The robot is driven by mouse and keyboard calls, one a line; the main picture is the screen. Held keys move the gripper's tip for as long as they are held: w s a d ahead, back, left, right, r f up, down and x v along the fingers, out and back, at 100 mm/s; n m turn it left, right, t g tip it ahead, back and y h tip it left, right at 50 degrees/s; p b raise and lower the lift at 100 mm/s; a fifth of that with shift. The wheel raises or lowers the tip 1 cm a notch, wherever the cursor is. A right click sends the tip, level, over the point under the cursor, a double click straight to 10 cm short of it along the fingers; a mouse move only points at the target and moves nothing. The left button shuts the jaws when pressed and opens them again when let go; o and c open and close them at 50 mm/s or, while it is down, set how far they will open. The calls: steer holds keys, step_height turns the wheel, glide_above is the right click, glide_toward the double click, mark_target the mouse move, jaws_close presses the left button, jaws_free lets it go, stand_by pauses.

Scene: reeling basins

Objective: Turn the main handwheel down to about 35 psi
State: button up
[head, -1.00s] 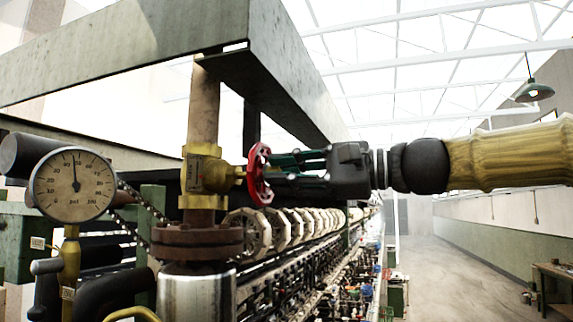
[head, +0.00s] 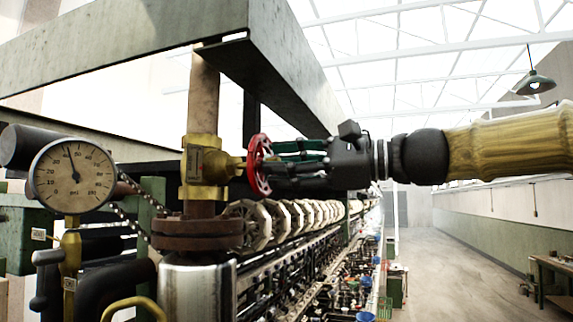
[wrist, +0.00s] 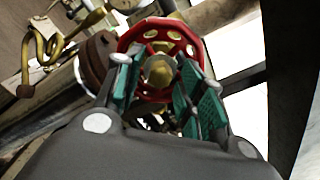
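The red main handwheel (head: 259,165) sits on the right side of a brass valve (head: 204,168) on a vertical pipe. It shows face-on in the wrist view (wrist: 160,42). My gripper (head: 275,163) comes from the right, level, its green-padded fingers at the wheel.
A flanged joint (head: 197,233) is below the valve, and a grey-green beam frame (head: 290,60) hangs above. A row of pale reels (head: 285,222) runs away behind the wheel. The aisle floor (head: 440,265) at right is clear.

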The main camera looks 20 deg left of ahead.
steer(key=d, duration=0.7)
steer(key=shift+s, duration=0.1)
stand_by(0.4)
